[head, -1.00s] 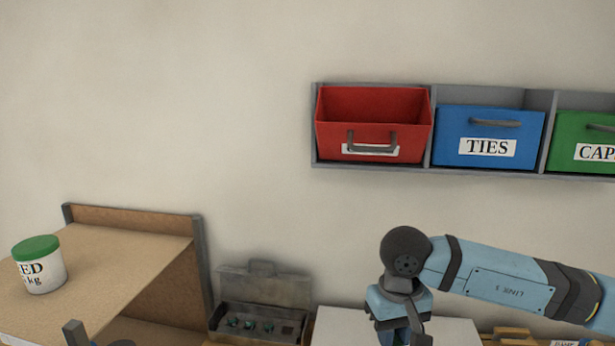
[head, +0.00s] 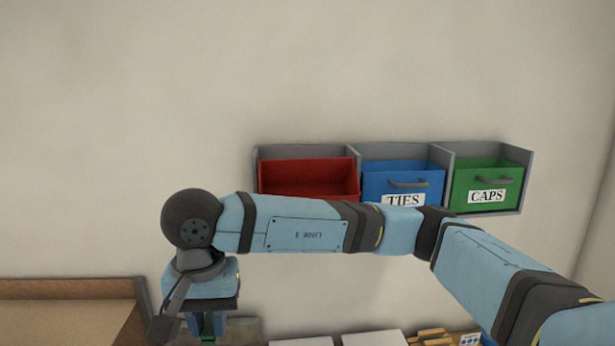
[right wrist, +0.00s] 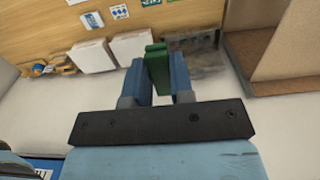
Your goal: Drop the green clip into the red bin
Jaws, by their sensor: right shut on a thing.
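The green clip (right wrist: 157,68) is between the blue fingers of my right gripper (right wrist: 160,72) in the right wrist view; the gripper is shut on it. The gripper is below and to the left of the bin. My left gripper is not in view.
The blue TIES bin (head: 402,180) and green CAPS bin (head: 487,182) share the grey rack (head: 528,180) with the red bin. A brown wooden shelf (head: 65,290) is at lower left. White boxes (head: 375,338) stand below. The wall above the rack is clear.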

